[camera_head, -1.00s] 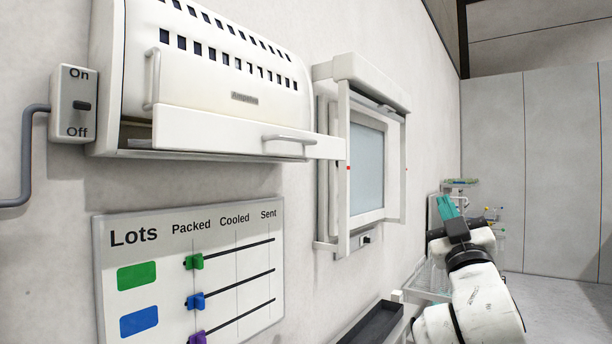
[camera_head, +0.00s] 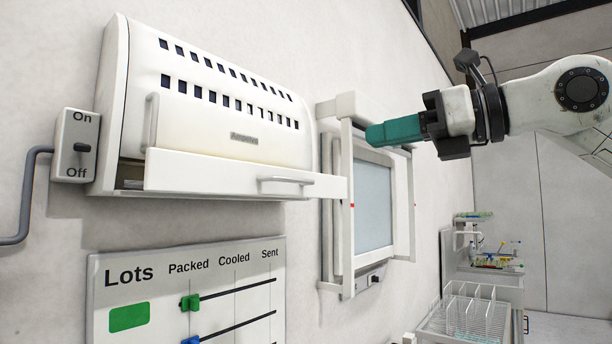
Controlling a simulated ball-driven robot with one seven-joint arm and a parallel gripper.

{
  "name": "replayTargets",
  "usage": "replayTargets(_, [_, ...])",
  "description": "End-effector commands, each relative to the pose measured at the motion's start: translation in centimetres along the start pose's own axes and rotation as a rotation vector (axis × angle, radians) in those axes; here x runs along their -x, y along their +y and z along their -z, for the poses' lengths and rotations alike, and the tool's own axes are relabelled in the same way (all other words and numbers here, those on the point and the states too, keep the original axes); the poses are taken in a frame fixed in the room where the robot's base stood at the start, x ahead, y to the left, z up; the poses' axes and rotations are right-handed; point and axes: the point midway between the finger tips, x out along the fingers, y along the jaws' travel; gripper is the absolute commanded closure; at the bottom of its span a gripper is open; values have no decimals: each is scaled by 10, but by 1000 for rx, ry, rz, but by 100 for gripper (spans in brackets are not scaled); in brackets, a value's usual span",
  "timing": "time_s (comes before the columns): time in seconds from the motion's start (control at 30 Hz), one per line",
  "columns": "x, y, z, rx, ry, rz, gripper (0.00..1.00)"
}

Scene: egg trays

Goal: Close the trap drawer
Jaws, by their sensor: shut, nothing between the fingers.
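The trap drawer (camera_head: 215,174) is the white front at the bottom of a white wall-mounted housing (camera_head: 225,70). It is pulled out, with a dark gap and a bit of rail showing behind its left end. A grey bar handle (camera_head: 287,181) is on its front at the right. My gripper (camera_head: 372,134) has teal fingers that are shut and empty. It points left, above and to the right of the drawer, in front of the window unit in the picture, and is apart from the drawer.
A white-framed window unit (camera_head: 346,215) is on the wall right of the drawer. An On/Off switch box (camera_head: 76,145) is at the left. A Lots board (camera_head: 250,262) hangs below. A wire rack (camera_head: 470,318) stands at lower right. Space in front of the drawer looks clear.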

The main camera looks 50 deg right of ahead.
Motion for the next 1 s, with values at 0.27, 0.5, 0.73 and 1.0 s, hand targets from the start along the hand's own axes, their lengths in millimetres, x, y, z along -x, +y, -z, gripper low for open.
replayTargets(0.27, [-1,-21,16,54,131,133,100])
replayTargets(0.5, [-36,-24,17,55,130,127,100])
replayTargets(0.73, [-82,-29,22,54,129,126,100])
replayTargets(1.0, [-122,-35,28,53,127,126,100])
